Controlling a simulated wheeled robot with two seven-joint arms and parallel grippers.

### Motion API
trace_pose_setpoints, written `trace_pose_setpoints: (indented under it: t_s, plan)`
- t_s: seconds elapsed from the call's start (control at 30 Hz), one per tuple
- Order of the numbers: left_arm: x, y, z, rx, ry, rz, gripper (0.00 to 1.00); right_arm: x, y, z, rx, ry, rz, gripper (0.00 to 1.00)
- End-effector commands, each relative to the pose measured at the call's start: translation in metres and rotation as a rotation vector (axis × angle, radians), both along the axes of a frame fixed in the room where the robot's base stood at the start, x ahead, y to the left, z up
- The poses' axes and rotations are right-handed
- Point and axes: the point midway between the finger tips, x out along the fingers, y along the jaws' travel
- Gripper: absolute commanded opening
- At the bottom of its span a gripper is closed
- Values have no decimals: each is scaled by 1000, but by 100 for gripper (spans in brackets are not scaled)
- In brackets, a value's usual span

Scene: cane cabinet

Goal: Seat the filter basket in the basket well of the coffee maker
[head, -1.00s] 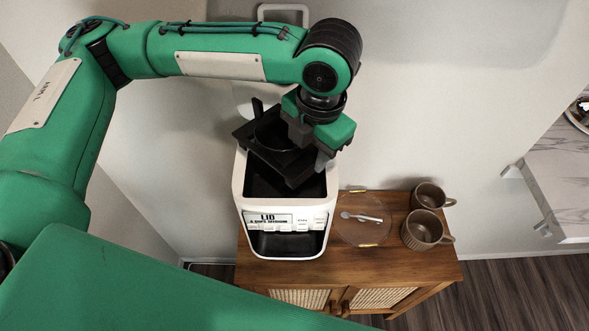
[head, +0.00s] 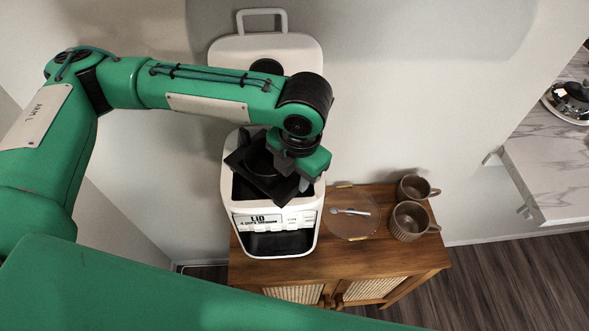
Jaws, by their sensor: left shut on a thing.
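The white coffee maker (head: 229,195) stands on the wooden cabinet with its lid (head: 305,50) raised at the back. Its dark, open basket well (head: 243,190) shows at the top. The black filter basket (head: 262,187) is tilted and turned, over and partly within the outline of the well. I cannot tell how deep it is. My left gripper (head: 290,178) comes from above and is shut on the basket; its fingertips are partly hidden. My right gripper is not in view.
The cabinet (head: 390,255) carries a round tray (head: 335,225) with a spoon (head: 350,212) right of the coffee maker. Two brown mugs (head: 409,222) (head: 414,189) stand farther right. A marble counter (head: 560,165) is at the far right. The wall is close behind.

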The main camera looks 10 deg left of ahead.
Motion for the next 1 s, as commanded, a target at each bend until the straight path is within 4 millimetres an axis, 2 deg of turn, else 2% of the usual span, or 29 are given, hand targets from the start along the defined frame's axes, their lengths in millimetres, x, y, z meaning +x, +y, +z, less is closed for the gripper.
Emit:
trace_pose_setpoints:
  t_s: [0.03,0.1,0.13,0.4,0.57,1.0]
  plan:
    - [0,0,0,0,0,0,43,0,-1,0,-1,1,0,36]
    - [0,0,0,0,0,0,56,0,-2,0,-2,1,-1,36]
    - [0,0,0,0,0,0,60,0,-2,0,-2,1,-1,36]
    - [0,0,1,0,0,0,60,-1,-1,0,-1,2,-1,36]
    - [1,-1,13,-1,-4,0,60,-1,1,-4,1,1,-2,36]
    - [-4,-9,102,-2,-3,0,60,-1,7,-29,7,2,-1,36]
